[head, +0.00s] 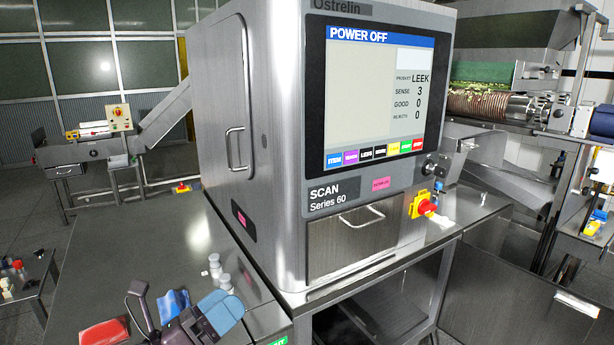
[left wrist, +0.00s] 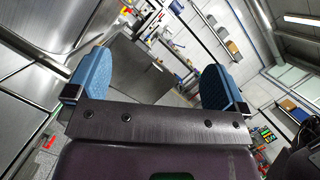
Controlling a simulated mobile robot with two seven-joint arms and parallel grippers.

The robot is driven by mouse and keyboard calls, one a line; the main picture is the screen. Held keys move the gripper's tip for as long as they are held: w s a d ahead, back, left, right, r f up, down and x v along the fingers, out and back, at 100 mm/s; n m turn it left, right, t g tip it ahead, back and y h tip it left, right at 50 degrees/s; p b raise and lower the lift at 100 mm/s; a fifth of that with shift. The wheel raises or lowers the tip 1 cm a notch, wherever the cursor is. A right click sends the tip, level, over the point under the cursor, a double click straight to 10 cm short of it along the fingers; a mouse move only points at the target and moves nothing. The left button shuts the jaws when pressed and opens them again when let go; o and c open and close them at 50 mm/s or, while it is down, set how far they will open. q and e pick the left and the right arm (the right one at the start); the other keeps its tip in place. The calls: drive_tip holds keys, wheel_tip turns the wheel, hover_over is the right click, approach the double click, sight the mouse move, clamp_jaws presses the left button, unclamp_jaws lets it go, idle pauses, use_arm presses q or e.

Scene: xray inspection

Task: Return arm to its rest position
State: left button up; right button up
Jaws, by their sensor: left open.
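My left gripper (head: 196,308) is at the bottom of the head view, over the front part of the metal table at the left of the scanner. Its blue finger pads are spread apart. In the left wrist view the same gripper (left wrist: 155,84) shows two blue fingers wide apart with nothing between them. The wrist view looks tilted across the room. My right gripper is not in view.
The scanner (head: 253,150), its screen reading "POWER OFF", stands just right of my left gripper. Small white bottles (head: 215,265) and a red packet (head: 104,332) are close to the gripper. The metal table (head: 120,235) is clear farther back.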

use_arm(q)
drive_tip(key=s+a+f+n+y, duration=0.3)
drive_tip(key=a+f+n+y, duration=0.5)
drive_tip(key=n, duration=0.6)
drive_tip(key=s+a+f+n+y, duration=0.3)
drive_tip(key=a+f+n+y, duration=0.15)
drive_tip(key=n+y, duration=0.75)
drive_tip(key=s+a+f+n+g+h, duration=0.1)
drive_tip(key=s+f+n+g+h, duration=0.1)
drive_tip(key=s+f+n+g, duration=0.55)
drive_tip(key=s+a+f+n+g+h, duration=0.1)
drive_tip(key=s+f+n+g, duration=0.3)
drive_tip(key=s, duration=0.7)
drive_tip(key=w+f+t, duration=0.7)
drive_tip(key=f+t, duration=0.1)
drive_tip(key=shift+w+t+h, duration=0.2)
drive_tip(key=shift+t+h, duration=0.15)
drive_tip(key=shift+h, duration=0.05)
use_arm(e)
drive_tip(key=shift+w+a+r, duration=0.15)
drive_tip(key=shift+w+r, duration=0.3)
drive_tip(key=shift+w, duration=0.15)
